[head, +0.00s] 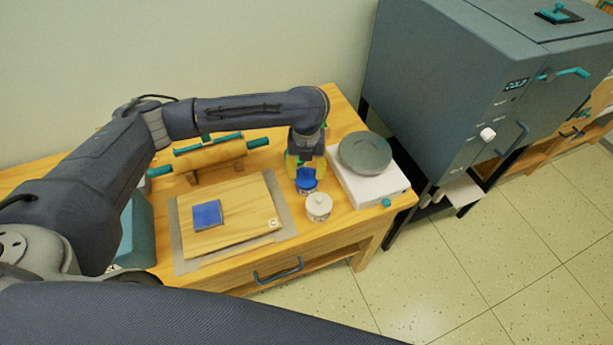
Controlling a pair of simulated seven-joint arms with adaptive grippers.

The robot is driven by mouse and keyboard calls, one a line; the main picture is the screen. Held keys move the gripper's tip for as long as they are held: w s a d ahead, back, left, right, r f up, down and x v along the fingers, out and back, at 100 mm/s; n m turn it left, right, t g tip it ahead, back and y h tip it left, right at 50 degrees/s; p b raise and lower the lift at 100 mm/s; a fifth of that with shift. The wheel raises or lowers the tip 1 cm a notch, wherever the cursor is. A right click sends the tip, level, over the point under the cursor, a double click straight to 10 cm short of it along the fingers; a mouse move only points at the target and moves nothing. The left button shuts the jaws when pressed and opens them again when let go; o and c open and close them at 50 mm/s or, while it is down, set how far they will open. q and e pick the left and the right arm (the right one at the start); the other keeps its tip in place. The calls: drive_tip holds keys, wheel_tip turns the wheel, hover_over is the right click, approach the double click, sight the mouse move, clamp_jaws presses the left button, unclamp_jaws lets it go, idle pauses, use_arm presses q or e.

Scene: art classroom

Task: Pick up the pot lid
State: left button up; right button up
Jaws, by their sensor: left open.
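A small white pot (319,212) stands on the wooden table, with a pale lid (319,200) with a small knob on top. Just behind it is a small blue-topped container (306,181). My left gripper (305,172) points down over the blue-topped container, with its yellow-green fingers apart. The fingers partly hide that container, and I cannot tell whether they touch it. The white pot and its lid are in front of the fingers, clear of them. My right gripper is not in view.
A pottery wheel with a round grey disc (365,152) stands close right of the pots. Left are a wooden board (250,199) with a blue tile (207,215) and a roller (208,157). A large grey kiln (440,90) stands right of the table (345,110).

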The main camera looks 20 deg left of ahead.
use_arm(q)
drive_tip(key=shift+f, duration=0.45)
clamp_jaws()
idle(0.3)
